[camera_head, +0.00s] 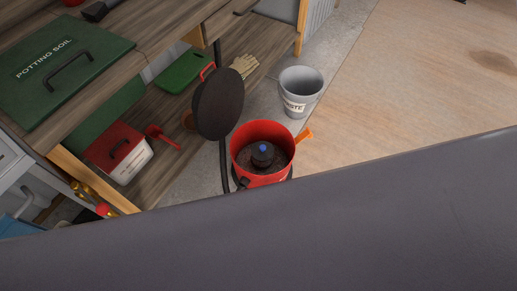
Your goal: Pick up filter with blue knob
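The filter (263,158), dark and round with a small blue knob (262,148) on top, sits inside an open red round canister (258,128) on the floor near the picture's middle. The canister's red rim stands around it and the knob faces up, uncovered. The canister's lower front is partly hidden by a large dark grey surface across the bottom, which seems to be part of my own body. Neither my left nor my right gripper shows in this view.
A dark round disc (218,104) stands upright just left of the canister. A grey waste bucket (300,90) stands behind right. A wooden workbench with a green potting soil box (60,60) and a red-lidded box (118,150) fill the left. Floor to the right is clear.

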